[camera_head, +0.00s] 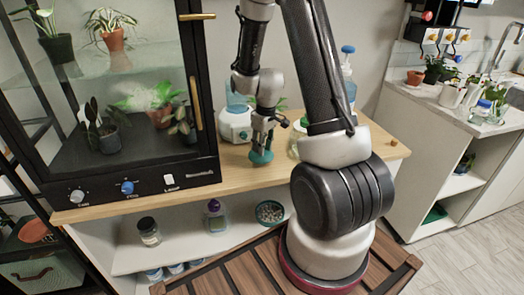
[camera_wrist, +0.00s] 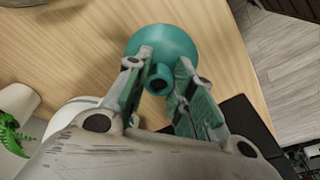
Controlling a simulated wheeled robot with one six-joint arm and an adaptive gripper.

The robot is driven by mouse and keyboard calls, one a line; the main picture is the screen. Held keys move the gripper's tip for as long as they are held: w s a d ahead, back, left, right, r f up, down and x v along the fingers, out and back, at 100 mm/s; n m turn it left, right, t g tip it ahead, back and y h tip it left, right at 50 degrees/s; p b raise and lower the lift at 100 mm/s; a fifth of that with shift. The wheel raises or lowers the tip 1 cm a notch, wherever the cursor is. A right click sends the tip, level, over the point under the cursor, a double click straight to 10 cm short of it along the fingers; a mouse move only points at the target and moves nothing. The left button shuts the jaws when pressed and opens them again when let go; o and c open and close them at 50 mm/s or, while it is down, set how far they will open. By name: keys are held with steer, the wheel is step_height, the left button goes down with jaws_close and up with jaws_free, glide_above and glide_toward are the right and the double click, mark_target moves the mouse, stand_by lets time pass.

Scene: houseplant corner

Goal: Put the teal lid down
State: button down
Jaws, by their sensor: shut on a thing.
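The teal lid (camera_head: 261,157) is a shallow round dome with a small knob. My gripper (camera_head: 263,143) is shut on the knob from above, over the wooden counter (camera_head: 240,174). In the wrist view the lid (camera_wrist: 172,40) shows beyond the fingertips, and my gripper (camera_wrist: 161,77) has one finger on each side of the knob. The lid is very near the counter; I cannot tell whether it touches.
A white-and-teal container (camera_head: 235,125) stands behind the lid. A glass plant cabinet (camera_head: 130,165) takes up the left. My arm partly hides a blue-capped bottle (camera_head: 348,72). The lower shelf holds a jar (camera_head: 149,232), a purple bottle (camera_head: 215,216) and a bowl (camera_head: 269,213).

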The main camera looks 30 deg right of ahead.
steer(key=shift+f, duration=1.15)
steer(key=c, duration=1.2)
jaws_free()
steer(key=shift+f, duration=0.1)
steer(key=s+a+r, duration=0.1)
steer(key=s+r, duration=0.2)
steer(key=r, duration=0.5)
steer(key=s+a+r+m+t, duration=0.1)
steer(key=s+r, duration=0.2)
steer(key=r, duration=0.5)
steer(key=s+a+r, duration=0.1)
steer(key=s+r, duration=0.2)
steer(key=r, duration=0.5)
steer(key=s+a+r+m+t, duration=0.1)
steer(key=s+r, duration=0.2)
steer(key=s, duration=0.4)
steer(key=s+a+r+m, duration=0.1)
steer(key=s+r, duration=0.2)
steer(key=s, duration=0.4)
steer(key=shift+s+m+t, duration=0.15)
steer(key=shift+m+t, duration=0.15)
steer(key=shift+t, duration=0.1)
steer(key=shift+a, duration=0.1)
